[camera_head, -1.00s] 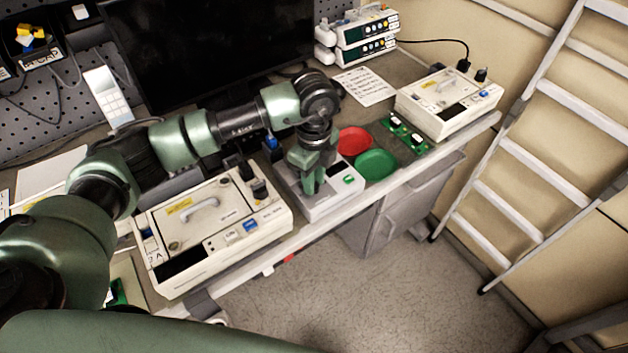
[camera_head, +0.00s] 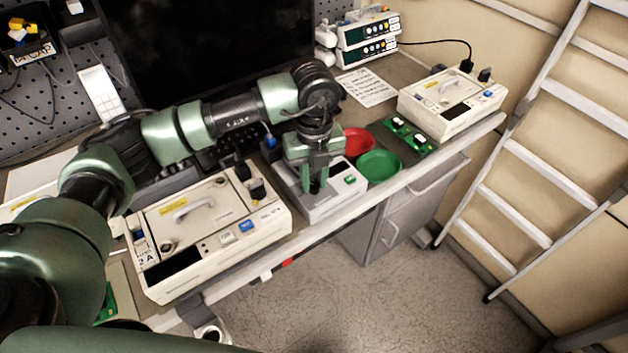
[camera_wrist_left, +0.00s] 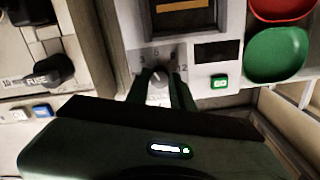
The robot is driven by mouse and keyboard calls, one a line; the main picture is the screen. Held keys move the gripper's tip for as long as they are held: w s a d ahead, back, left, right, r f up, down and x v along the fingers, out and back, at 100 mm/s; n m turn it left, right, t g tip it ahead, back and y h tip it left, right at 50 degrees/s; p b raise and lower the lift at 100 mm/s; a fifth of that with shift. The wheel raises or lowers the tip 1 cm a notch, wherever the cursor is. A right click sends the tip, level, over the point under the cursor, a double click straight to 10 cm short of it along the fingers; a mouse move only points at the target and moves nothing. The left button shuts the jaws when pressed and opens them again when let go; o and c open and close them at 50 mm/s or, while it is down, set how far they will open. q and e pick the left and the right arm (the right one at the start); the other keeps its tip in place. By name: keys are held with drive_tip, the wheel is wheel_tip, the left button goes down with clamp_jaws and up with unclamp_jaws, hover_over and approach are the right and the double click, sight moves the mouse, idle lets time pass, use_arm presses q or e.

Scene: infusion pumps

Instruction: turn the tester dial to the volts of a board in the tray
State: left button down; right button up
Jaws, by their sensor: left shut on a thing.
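The tester (camera_head: 330,205) is a small light-grey box with a green button, on the bench's front edge. My left gripper (camera_head: 317,188) points down over its left part. In the left wrist view the gripper's fingers (camera_wrist_left: 162,92) are shut on the tester dial (camera_wrist_left: 158,80), a grey knob. Numbers stand around the dial; a 3 shows on its left and a 12 on its right. The tester's small display (camera_wrist_left: 217,51) looks dark. Green boards (camera_head: 408,135) lie in a dark tray right of the dishes. My right gripper is not in view.
A red dish (camera_head: 356,141) and a green dish (camera_head: 379,165) sit right of the tester. One large cream device (camera_head: 210,235) stands to its left, another (camera_head: 450,103) at the far right. A printed sheet (camera_head: 367,87) lies behind.

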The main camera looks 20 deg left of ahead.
use_arm(q)
drive_tip(key=shift+w+r+m+b, duration=0.15)
drive_tip(key=shift+m+b, duration=1.15)
drive_tip(key=shift+m, duration=1)
drive_tip(key=c, duration=1.5)
unclamp_jaws()
drive_tip(key=shift+o, duration=0.7)
drive_tip(key=shift+r, duration=0.1)
drive_tip(key=shift+s+r+p, duration=0.2)
drive_tip(key=shift+r+p, duration=1.65)
drive_tip(key=shift+r, duration=1.45)
